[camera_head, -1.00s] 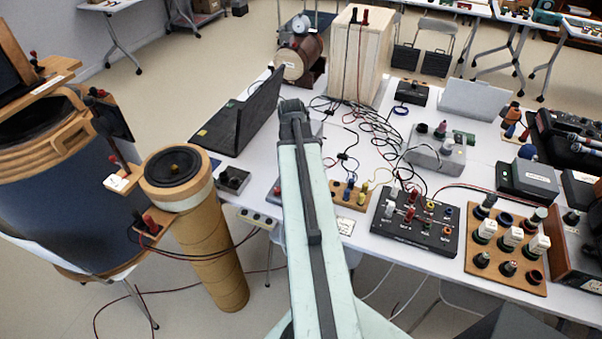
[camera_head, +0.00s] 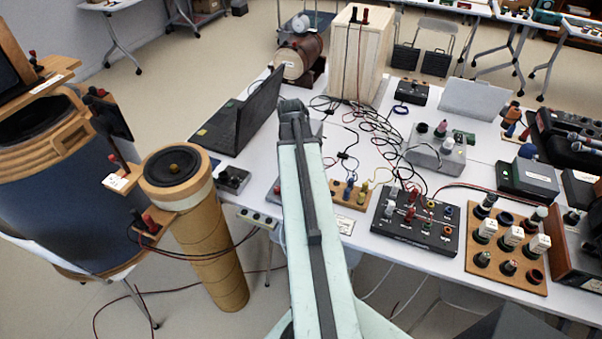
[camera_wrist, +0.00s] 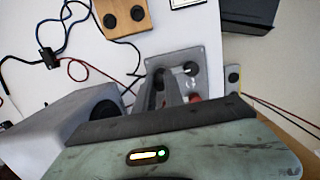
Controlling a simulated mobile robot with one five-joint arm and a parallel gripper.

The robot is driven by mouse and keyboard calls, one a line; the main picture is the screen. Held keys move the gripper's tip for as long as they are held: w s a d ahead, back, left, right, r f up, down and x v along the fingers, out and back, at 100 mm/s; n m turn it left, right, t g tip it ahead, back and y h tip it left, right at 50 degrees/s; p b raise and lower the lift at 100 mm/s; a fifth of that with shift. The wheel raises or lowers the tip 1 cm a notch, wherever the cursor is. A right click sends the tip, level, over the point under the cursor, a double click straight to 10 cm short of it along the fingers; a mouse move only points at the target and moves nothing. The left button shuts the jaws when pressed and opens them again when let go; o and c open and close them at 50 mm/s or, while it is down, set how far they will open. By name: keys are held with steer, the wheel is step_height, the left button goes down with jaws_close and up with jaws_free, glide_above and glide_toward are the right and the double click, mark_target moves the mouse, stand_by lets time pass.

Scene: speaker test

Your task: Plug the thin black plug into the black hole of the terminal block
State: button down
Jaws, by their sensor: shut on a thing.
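My gripper (camera_wrist: 170,92) shows in the wrist view, its fingers close together and shut on a thin dark piece, likely the thin black plug; its outline is hard to make out. In the head view my arm hides the gripper. The pale strip at the table's front edge (camera_head: 258,218), with small dark holes, looks like the terminal block. It also shows in the wrist view (camera_wrist: 232,78), right of the fingers and apart from them.
An open laptop (camera_head: 240,112) stands behind the grey box. A cardboard tube (camera_head: 212,250) with a speaker stands at the table's left front. A wooden block with colored plugs (camera_head: 350,193) and a black panel (camera_head: 415,220) lie right of my arm. Loose cables cross the table.

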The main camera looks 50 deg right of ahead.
steer(key=shift+f+b, duration=0.75)
steer(key=shift+f, duration=0.1)
steer(key=c, duration=1.3)
jaws_free()
steer(key=shift+r, duration=0.1)
steer(key=shift+c, duration=0.2)
step_height(320, 180, up, 8)
steer(key=p, duration=0.7)
steer(key=shift+f+p, duration=0.2)
steer(key=shift+p, duration=0.2)
steer(key=shift+f, duration=0.1)
